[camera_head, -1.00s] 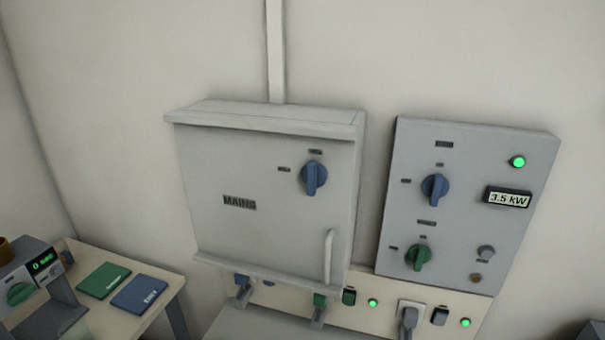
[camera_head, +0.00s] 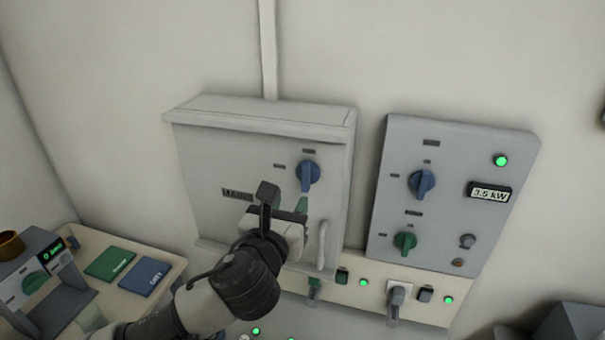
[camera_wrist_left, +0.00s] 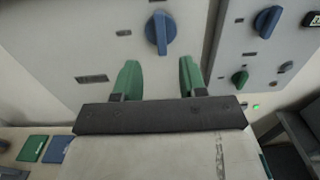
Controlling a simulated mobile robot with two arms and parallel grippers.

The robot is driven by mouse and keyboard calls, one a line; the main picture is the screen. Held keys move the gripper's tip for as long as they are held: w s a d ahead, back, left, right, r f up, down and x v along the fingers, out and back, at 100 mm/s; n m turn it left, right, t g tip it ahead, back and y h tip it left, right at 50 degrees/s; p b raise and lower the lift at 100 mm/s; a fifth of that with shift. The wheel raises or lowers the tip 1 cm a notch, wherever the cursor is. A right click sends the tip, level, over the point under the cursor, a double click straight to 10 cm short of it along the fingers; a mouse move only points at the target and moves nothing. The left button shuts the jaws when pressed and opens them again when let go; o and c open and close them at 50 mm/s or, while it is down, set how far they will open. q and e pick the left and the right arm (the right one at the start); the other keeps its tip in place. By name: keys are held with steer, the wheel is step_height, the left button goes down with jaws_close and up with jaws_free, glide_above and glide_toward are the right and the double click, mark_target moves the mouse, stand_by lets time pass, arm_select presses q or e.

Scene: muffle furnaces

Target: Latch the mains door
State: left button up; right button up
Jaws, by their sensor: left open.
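The grey mains door (camera_head: 215,165) closes the front of the wall cabinet, with a "MAINS" label and a blue rotary knob (camera_head: 308,174) near its upper right. A vertical bar handle (camera_head: 322,245) is at its lower right. My left gripper (camera_head: 285,200) is in front of the door, left of the handle and below the knob, partly hiding the label. In the left wrist view its two green fingers (camera_wrist_left: 156,80) are apart with nothing between them, and the blue knob (camera_wrist_left: 160,33) is beyond them. My right gripper is not seen.
A grey panel (camera_head: 455,150) with blue and green knobs and a 3.5 kW display is on the wall to the right. Below are a socket strip with a plug (camera_head: 397,295) and green lamps. A side table (camera_head: 150,262) with green and blue booklets is at left.

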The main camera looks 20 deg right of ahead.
mark_target(304, 177)
arm_select(q)
steer(key=p+x, duration=0.2)
steer(key=x, duration=0.7)
steer(key=shift+p, duration=0.35)
steer(key=shift+s, duration=0.1)
jaws_close()
